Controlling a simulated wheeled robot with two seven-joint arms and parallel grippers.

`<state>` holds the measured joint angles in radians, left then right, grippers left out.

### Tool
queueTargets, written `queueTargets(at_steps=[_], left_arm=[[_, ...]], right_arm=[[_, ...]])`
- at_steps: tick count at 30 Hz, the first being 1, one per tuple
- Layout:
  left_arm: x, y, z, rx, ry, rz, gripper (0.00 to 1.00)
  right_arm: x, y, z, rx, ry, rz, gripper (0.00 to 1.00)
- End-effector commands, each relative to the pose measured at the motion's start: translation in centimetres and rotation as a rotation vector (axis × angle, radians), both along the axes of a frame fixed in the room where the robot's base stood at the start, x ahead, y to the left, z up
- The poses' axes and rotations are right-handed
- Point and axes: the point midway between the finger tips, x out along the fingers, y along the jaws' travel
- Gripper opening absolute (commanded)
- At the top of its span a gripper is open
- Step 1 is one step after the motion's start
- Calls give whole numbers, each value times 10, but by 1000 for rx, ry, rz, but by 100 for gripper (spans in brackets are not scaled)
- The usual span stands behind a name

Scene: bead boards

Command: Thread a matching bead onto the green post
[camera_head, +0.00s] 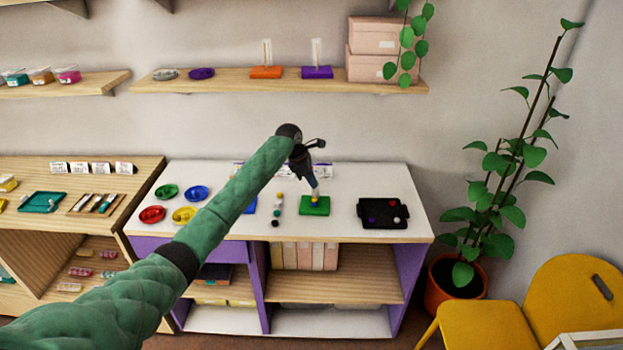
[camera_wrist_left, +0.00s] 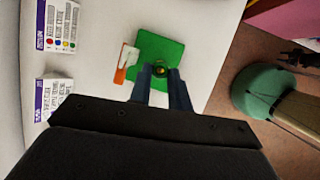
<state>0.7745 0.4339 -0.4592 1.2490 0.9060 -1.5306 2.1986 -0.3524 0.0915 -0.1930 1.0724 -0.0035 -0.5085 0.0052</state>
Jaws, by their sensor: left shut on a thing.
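The green board (camera_head: 309,210) lies on the white table top and also shows in the wrist view (camera_wrist_left: 176,43). My left gripper (camera_head: 315,189) points down over it, with its fingertips (camera_wrist_left: 160,74) close together above the board. It is shut on a small bead (camera_wrist_left: 160,70), which looks yellowish but is mostly hidden by the fingers. In the head view, a small yellow and pale patch shows just under the fingertips. The post itself is hidden or too small to make out, so I cannot tell whether the bead is around it. My right gripper is in neither view.
Loose beads (camera_head: 278,209) stand in a row left of the board. A black tray (camera_head: 371,222) with a few beads lies to the right. Coloured dishes (camera_head: 184,215) are at the left. Printed cards (camera_wrist_left: 57,95) stand behind. Bare table lies between board and tray.

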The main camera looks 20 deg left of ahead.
Motion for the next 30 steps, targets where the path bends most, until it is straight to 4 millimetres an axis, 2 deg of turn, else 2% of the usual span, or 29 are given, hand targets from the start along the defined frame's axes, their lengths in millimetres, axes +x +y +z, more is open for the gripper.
queueTargets(at_steps=[17,30], left_arm=[[0,0,-2,0,0,1,0],[0,0,-12,0,2,2,0]], right_arm=[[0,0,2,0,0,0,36],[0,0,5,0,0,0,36]])
